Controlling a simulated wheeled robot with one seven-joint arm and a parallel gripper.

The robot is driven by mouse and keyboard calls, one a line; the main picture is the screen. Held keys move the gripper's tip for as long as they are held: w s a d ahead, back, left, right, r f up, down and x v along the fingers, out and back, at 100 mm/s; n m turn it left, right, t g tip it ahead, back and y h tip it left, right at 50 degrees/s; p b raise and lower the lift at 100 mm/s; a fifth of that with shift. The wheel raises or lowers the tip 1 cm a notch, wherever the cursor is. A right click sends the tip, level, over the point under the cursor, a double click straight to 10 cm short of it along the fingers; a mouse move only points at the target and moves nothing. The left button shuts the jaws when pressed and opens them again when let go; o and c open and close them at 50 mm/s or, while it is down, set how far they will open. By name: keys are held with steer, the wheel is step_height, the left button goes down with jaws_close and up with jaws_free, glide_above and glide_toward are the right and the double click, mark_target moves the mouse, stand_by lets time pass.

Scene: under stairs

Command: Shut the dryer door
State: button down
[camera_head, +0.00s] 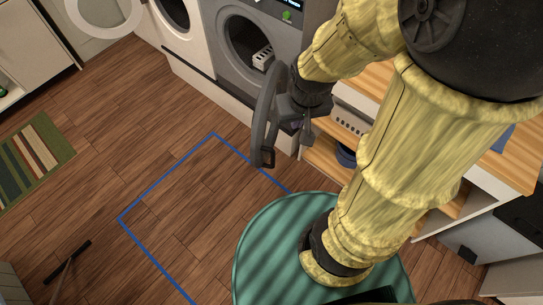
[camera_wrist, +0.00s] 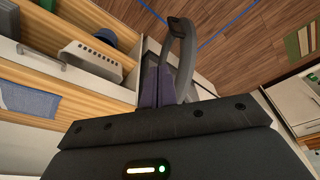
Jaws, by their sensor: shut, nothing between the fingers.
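The grey dryer (camera_head: 228,25) stands at the top of the head view with its round opening exposed. Its dark ring-shaped door (camera_head: 262,125) is swung open, seen nearly edge-on, and sticks out over the floor. My gripper (camera_head: 303,132) is shut and empty, just right of the door. In the wrist view the closed fingers (camera_wrist: 158,88) are close beside the door (camera_wrist: 186,60), which curves up past them. I cannot tell whether they touch it. My arm hides part of the dryer's right side.
A white machine (camera_head: 185,38) with an open round door (camera_head: 103,12) stands left of the dryer. Wooden shelves (camera_wrist: 65,88) holding a white basket (camera_wrist: 92,58) are right of the dryer in the head view. A striped rug (camera_head: 35,160) lies left; the middle floor is clear.

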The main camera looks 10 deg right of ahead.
steer(key=shift+a, duration=0.35)
steer(key=w+d+f+m+g+y+b, duration=0.1)
steer(key=w+d+f+m+y, duration=0.2)
steer(key=f, duration=0.5)
steer(key=w+d+f+m+g+y+b, duration=0.1)
steer(key=w+d+f+m+y, duration=0.2)
steer(key=f+m, duration=0.5)
steer(key=w+d+f+m+g+y+b, duration=0.1)
steer(key=w+d+f+m+y, duration=0.2)
steer(key=f, duration=0.7)
steer(key=w+d+m, duration=0.2)
steer(key=d, duration=0.1)
steer(key=shift+f+m+g, duration=0.15)
steer(key=shift+m+g, duration=0.15)
steer(key=shift+m, duration=0.1)
steer(key=a+r+p+x, duration=0.2)
steer(key=p+x, duration=0.1)
steer(key=x, duration=1)
